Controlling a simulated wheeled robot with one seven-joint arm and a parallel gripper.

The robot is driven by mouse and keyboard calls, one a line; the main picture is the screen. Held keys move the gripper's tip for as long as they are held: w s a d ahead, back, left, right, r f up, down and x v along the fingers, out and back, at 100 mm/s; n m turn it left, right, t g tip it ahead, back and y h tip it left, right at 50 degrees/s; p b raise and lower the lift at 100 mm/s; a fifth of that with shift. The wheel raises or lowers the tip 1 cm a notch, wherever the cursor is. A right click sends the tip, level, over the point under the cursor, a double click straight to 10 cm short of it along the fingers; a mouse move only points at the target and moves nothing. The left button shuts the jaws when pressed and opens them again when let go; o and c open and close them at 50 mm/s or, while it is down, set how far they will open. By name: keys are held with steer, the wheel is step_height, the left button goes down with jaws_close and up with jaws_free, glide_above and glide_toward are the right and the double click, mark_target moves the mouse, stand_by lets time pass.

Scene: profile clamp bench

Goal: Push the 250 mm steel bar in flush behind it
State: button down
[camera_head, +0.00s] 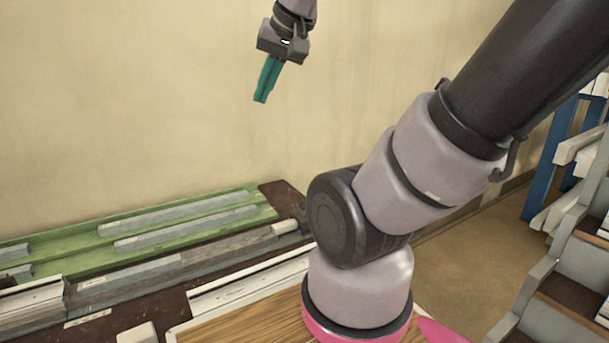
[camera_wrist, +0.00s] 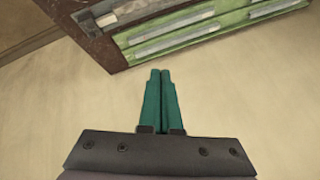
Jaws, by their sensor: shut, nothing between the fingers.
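My gripper (camera_head: 260,101) hangs high in front of the wall, well above the bench and apart from everything. Its teal fingers are shut and empty; they also show together in the wrist view (camera_wrist: 160,73). On the bench, a long grey clamp rail (camera_head: 225,258) runs beside the green tray. A grey bar (camera_head: 130,273) lies along the rail's left part. A light cylindrical end piece (camera_head: 284,227) is at its right end. Which bar is the 250 mm steel one, and whether any sits flush, I cannot tell.
The green tray (camera_head: 75,237) holds several grey bars, including two long ones (camera_head: 180,211) (camera_head: 187,228). A pale slotted strip (camera_head: 250,285) lies nearer. Stepped shelving (camera_head: 570,270) stands at right. The air around my gripper is free; the wall (camera_head: 130,90) is behind.

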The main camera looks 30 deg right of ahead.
steer(key=w+d+f+n+g+h, duration=0.1)
steer(key=w+d+f+g, duration=0.1)
steer(key=w+d+f, duration=0.4)
steer(key=w+d+f+n+g+h, duration=0.1)
steer(key=w+d+f, duration=0.35)
steer(key=w, duration=0.35)
steer(key=w+d+f+n+g, duration=0.1)
steer(key=w+d+f+g, duration=0.1)
steer(key=d+f, duration=0.5)
steer(key=w+d+f+n+g, duration=0.1)
steer(key=w+d+f+g, duration=0.1)
steer(key=d+f, duration=0.5)
step_height(320, 180, down, 6)
steer(key=shift+w+r, duration=0.15)
steer(key=shift+w, duration=0.1)
